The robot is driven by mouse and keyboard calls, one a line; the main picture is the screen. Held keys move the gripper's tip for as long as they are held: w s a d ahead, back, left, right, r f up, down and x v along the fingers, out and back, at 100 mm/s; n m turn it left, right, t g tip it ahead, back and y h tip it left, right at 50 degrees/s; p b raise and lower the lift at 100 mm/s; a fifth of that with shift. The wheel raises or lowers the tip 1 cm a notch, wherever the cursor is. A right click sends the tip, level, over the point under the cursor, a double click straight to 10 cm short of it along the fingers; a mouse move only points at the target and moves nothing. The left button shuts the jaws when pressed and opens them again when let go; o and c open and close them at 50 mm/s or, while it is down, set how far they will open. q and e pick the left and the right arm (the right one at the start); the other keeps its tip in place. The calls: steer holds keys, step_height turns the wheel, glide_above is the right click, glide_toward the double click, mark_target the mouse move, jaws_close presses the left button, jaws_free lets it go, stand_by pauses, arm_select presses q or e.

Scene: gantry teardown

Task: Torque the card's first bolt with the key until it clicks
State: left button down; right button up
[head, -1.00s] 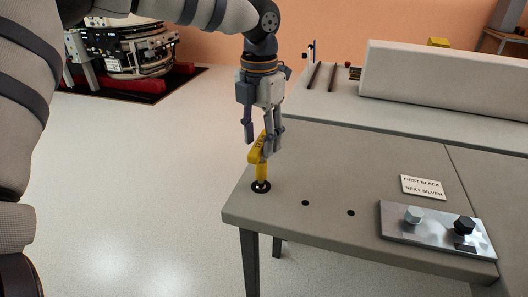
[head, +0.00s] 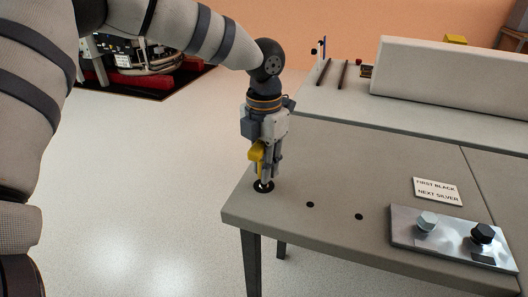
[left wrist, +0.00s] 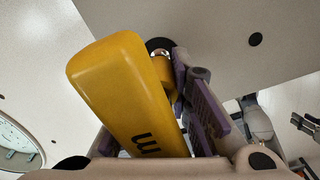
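The yellow key (head: 256,151) stands in a dark round socket (head: 263,187) near the table's left corner. My left gripper (head: 267,180) points down around it, fingertips just above the socket. In the left wrist view the key's thick handle (left wrist: 125,90) covers much of the fingers, and purple pads (left wrist: 203,110) show beside it. I cannot tell if they press on the key. The card (head: 437,190) reads "FIRST BLACK, NEXT SILVER". The black bolt (head: 482,233) and silver bolt (head: 427,221) stand on a metal plate (head: 405,236). Dark prongs (left wrist: 306,123), perhaps my right gripper, show small.
Two dark holes (head: 310,205) lie in the tabletop (head: 350,165) between the key and the plate. A long grey padded block (head: 450,80) lies on the surface behind. Open floor (head: 140,190) is to the left. Machinery (head: 130,50) stands at the back left.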

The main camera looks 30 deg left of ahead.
arm_select(q)
steer(key=shift+r, duration=0.1)
arm_select(e)
steer(key=shift+w, duration=0.1)
stand_by(0.4)
arm_select(q)
steer(key=shift+r+p, duration=0.45)
steer(key=shift+r, duration=0.85)
steer(key=shift+r+p, duration=0.55)
steer(key=shift+r, duration=2.2)
arm_select(e)
steer(key=w+r+t, duration=0.1)
steer(key=w+r, duration=0.1)
steer(key=shift+w+r, duration=0.3)
steer(key=shift+r, duration=0.05)
arm_select(q)
steer(key=shift+f, duration=0.1)
